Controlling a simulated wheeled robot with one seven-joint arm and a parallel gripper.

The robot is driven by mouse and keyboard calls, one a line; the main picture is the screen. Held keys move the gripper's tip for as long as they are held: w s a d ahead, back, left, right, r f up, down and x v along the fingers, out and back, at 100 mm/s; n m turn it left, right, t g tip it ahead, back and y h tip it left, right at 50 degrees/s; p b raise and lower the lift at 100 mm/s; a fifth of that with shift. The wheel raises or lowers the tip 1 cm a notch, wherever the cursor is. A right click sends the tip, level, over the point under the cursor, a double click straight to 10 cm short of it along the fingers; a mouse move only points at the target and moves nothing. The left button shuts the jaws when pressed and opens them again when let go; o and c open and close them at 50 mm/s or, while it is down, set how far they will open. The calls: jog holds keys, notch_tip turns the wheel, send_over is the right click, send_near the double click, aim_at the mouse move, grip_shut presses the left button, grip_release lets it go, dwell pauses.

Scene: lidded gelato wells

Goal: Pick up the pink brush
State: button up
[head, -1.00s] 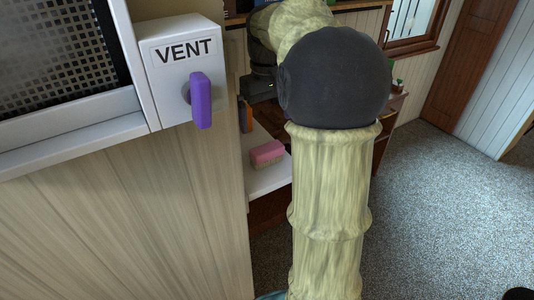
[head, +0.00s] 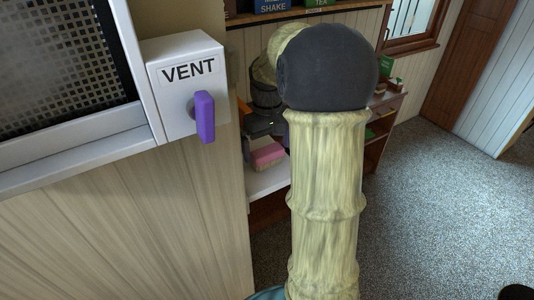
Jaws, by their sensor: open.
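The pink brush (head: 268,155) lies on a white surface (head: 268,181), in a narrow gap between the wooden panel at left and my arm. Its pale bristles face down. My gripper (head: 264,136) is open, dark and partly hidden behind the panel edge and my arm. It is just above and behind the brush in the picture. I cannot tell whether a finger touches the brush.
A white VENT box (head: 188,84) with a purple handle (head: 204,116) sticks out at left, close to the gap. A shelf (head: 310,14) with boxes runs along the top. A wooden side unit (head: 385,125) stands behind my arm. Open speckled floor (head: 440,200) lies at right.

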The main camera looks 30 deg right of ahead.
aim_at(267, 150)
notch_tip(267, 150, down, 2)
jog(key=shift+f, duration=0.2)
dwell(0.3)
jog(key=shift+w, duration=0.1)
jog(key=c, duration=0.9)
jog(key=shift+w, duration=0.1)
jog(key=shift+a, duration=0.1)
jog(key=shift+r, duration=0.5)
jog(key=r+b, duration=0.2)
jog(key=r, duration=0.7)
jog(key=shift+s, duration=0.2)
